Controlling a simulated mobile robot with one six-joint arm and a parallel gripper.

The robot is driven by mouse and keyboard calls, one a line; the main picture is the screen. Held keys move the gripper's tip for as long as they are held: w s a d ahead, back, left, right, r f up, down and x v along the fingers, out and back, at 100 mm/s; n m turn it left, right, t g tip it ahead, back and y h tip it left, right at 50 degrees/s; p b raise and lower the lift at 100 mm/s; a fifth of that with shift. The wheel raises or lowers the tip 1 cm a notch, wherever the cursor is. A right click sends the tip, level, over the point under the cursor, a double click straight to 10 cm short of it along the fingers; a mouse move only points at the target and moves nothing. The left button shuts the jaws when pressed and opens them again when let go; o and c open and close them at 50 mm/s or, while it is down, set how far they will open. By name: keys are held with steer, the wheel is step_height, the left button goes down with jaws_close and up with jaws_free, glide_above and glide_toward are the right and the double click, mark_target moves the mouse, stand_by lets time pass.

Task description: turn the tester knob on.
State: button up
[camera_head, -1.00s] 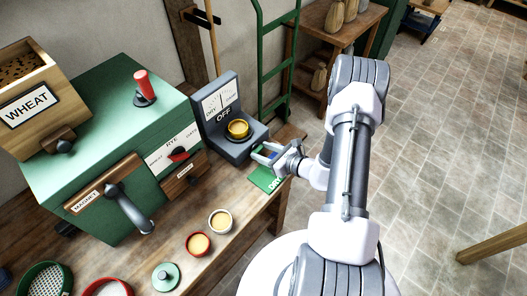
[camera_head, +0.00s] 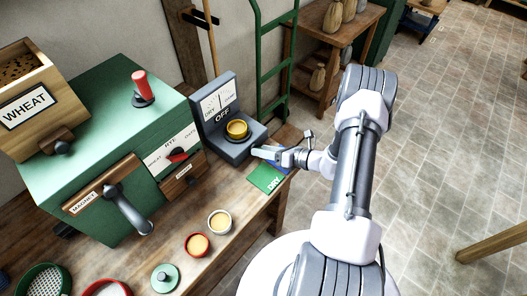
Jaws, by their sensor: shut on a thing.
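The tester (camera_head: 228,120) is a grey unit at the table's back right, with a DRY-to-damp dial (camera_head: 219,100) and the word OFF below it. A brass cup (camera_head: 237,129) with yellowish contents sits on its base. My gripper (camera_head: 262,153) is at the right front side of the tester's base, seen nearly edge-on, and shut on the tester knob. The knob itself is hidden by the fingers.
A green DRY card (camera_head: 266,178) lies under my gripper, with a blue card (camera_head: 284,168) partly behind it. The green mill (camera_head: 110,140) stands to the left. Small bowls (camera_head: 220,222) and a lidded green tin (camera_head: 165,277) stand in front.

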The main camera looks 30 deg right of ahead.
steer(key=shift+m+y, duration=0.3)
steer(key=shift+m, duration=0.1)
stand_by(0.3)
steer(key=o, duration=1.4)
steer(key=shift+c, duration=0.2)
